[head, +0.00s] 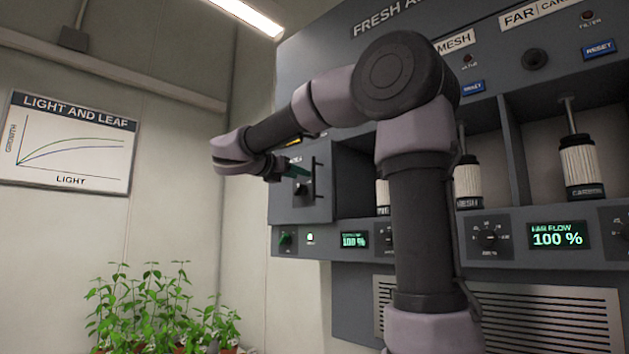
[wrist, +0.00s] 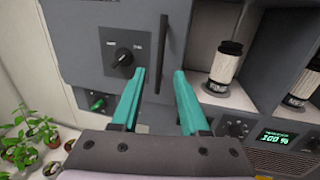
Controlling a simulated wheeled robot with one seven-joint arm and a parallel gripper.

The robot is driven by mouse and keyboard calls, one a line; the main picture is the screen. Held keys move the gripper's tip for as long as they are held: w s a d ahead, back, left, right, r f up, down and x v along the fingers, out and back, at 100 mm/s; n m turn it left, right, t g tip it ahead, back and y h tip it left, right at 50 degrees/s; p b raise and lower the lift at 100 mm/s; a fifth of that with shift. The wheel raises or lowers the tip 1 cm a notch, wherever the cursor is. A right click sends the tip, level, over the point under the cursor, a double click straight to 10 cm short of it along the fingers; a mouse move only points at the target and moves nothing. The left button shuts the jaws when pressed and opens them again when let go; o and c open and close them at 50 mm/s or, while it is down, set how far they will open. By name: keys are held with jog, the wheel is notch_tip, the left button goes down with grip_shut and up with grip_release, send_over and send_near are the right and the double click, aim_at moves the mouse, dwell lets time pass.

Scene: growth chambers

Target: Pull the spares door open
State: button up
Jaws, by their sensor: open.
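The spares door, a flat grey panel (head: 285,203), is at the left end of the wall unit in the head view. It also fills the upper middle of the wrist view (wrist: 95,18). I see no clear gap at its edge, and its label is too small to read. It has a dark vertical bar handle (wrist: 163,45) and a round black knob (wrist: 122,56) left of it. My gripper (wrist: 159,72) is open, its teal fingers on either side of the handle's lower part in the wrist view. I cannot tell whether the fingertips reach around the bar. My gripper (head: 302,172) is at the door in the head view.
Right of the door are open bays with white filter cartridges (wrist: 227,65). Below runs a control strip with a green knob (wrist: 96,102) and a lit display (head: 354,241). Potted plants (head: 155,315) stand at the lower left. A wall poster (head: 70,145) hangs at the left.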

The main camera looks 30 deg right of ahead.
aim_at(313, 194)
jog(key=x, duration=0.8)
jog(key=shift+w+d, duration=0.15)
jog(key=shift+d, duration=0.1)
grip_shut()
dwell(1.0)
